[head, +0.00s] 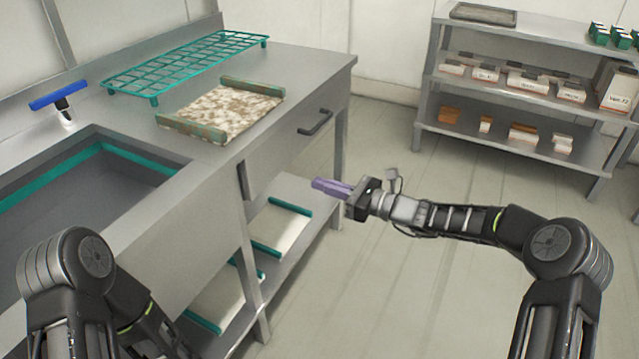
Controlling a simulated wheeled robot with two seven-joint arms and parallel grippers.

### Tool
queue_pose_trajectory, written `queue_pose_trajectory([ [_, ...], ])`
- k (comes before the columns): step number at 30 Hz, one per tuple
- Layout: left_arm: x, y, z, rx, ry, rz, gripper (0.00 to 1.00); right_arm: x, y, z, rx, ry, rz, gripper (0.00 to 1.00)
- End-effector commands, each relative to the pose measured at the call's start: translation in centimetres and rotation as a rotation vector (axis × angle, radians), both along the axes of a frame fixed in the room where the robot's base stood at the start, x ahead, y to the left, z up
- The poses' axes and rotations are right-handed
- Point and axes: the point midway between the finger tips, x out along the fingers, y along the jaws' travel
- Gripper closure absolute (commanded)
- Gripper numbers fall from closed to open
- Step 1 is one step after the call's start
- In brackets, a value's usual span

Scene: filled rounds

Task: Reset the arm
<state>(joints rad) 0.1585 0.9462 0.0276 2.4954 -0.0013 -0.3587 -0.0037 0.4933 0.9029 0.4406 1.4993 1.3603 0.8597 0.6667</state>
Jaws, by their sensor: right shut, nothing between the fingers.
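My right arm (465,217) comes in from the right and reaches left over the floor, in front of the counter. Its gripper (328,188) has purple fingers that point left toward the counter. The fingers are together, with nothing between them, and they appear apart from the counter. My left arm (70,270) shows at the lower left, folded, with its elbow near the sink. The left gripper is out of the picture.
A shelf unit (520,105) with boxes stands back right. Floor between is clear.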

Motion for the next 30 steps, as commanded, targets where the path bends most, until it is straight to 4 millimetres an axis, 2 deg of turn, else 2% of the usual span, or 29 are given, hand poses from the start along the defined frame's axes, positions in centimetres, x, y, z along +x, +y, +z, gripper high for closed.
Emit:
queue_pose_trajectory([
  [8, 0.0, 0.0, 0.0, 0.000, 0.000, 0.000, 1.00, 0.0, 0.0, 0.0, -0.005, -0.006, -0.001, 1.00],
  [11, 0.0, 0.0, 0.0, 0.000, 0.000, 0.000, 1.00, 0.4, -0.3, -1.0, -0.068, -0.030, -0.019, 1.00],
  [14, 0.0, 0.0, 0.0, 0.000, 0.000, 0.001, 1.00, -0.1, -0.1, -4.2, -0.211, -0.052, -0.013, 1.00],
  [17, 0.0, 0.0, 0.0, 0.000, 0.000, 0.001, 1.00, -2.1, 0.2, -9.2, -0.395, -0.065, 0.029, 1.00],
  [20, 0.0, 0.0, 0.4, 0.000, 0.001, 0.002, 1.00, -5.7, 0.3, -15.1, -0.625, -0.089, 0.116, 1.00],
  [21, 0.0, 0.0, 0.8, 0.000, 0.001, 0.002, 1.00, -7.7, 0.2, -17.5, -0.728, -0.108, 0.170, 1.00],
  [23, 0.0, 0.0, 1.5, 0.000, 0.001, 0.003, 1.00, -11.2, 0.1, -20.9, -0.890, -0.155, 0.271, 1.00],
  [24, 0.0, 0.0, 2.1, 0.000, 0.001, 0.003, 1.00, -13.9, -0.1, -22.9, -0.998, -0.200, 0.353, 1.00],
  [26, 0.0, 0.0, 3.1, -0.001, 0.001, 0.003, 1.00, -18.1, -0.7, -25.3, -1.156, -0.292, 0.490, 1.00],
  [27, 0.0, 0.0, 4.1, -0.001, 0.001, 0.004, 1.00, -21.2, -1.1, -26.4, -1.256, -0.375, 0.596, 1.00],
  [29, 0.0, 0.0, 5.7, -0.001, 0.002, 0.003, 1.00, -26.1, -1.5, -27.0, -1.380, -0.532, 0.767, 1.00],
  [30, 0.0, 0.0, 6.8, -0.001, 0.001, 0.004, 1.00, -29.3, -1.6, -26.9, -1.435, -0.648, 0.873, 1.00],
])
